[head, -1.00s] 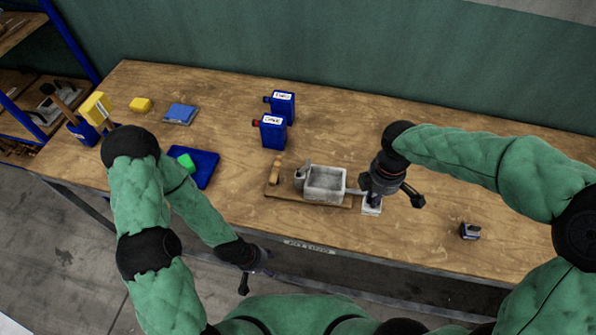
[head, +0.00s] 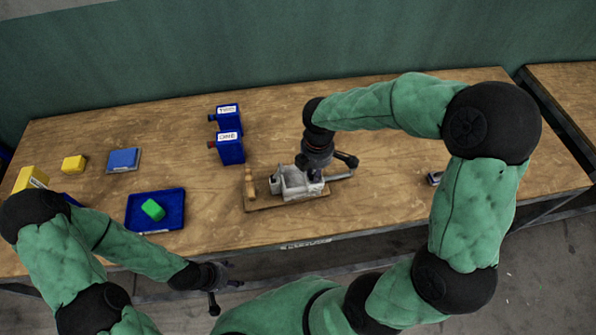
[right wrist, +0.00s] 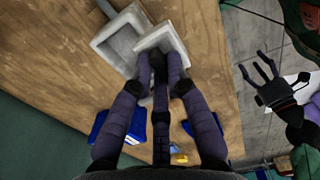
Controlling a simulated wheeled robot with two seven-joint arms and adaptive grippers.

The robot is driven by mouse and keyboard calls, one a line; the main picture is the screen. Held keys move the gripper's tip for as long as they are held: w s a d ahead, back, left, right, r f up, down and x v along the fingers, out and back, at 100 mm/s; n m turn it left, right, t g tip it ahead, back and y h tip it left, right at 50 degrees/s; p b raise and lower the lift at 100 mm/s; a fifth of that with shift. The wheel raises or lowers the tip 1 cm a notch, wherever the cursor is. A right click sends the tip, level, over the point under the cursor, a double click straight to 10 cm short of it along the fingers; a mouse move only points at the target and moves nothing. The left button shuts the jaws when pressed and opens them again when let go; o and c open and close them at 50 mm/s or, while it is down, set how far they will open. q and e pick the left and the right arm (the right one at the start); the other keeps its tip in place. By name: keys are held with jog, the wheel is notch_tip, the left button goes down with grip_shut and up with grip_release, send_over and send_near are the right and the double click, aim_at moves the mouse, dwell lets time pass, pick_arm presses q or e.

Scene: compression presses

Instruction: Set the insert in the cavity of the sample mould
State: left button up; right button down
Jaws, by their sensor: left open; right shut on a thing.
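The sample mould (head: 290,187) is a pale grey open box on a wooden board. In the right wrist view its hollow cavity (right wrist: 118,42) faces the camera. My right gripper (head: 315,178) is over the mould's right side. In the right wrist view this gripper (right wrist: 160,62) is shut on a pale grey square piece, apparently the insert (right wrist: 163,38). That piece overlaps the mould's near corner in the picture, apparently not seated in the cavity; I cannot tell if they touch. My left gripper (head: 220,285) is open and empty in front of the table.
A wooden peg (head: 249,185) stands on the board (head: 265,205) left of the mould. Two blue containers (head: 231,150) stand behind. A blue tray (head: 172,222) with a green block (head: 153,210) lies left. A small dark object (head: 434,178) lies right. The table's front middle is clear.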

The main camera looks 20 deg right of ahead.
jog(key=shift+w+a+f+b, duration=0.15)
jog(key=shift+w+f+b, duration=0.15)
jog(key=shift+w+f, duration=1.3)
jog(key=shift+w+a+f+b, duration=0.15)
jog(key=shift+w+f+b, duration=0.15)
jog(key=shift+w+f, duration=1.35)
jog(key=shift+w+a+f+b, duration=0.15)
jog(key=shift+w+f+b, duration=0.15)
jog(key=shift+w+f, duration=1.3)
jog(key=shift+s+f, duration=0.5)
jog(key=shift+s, duration=0.05)
jog(key=shift+f, duration=0.1)
jog(key=c, duration=1.2)
grip_release()
notch_tip(320, 180, up, 12)
jog(key=shift+r+p, duration=0.2)
jog(key=shift+p, duration=0.75)
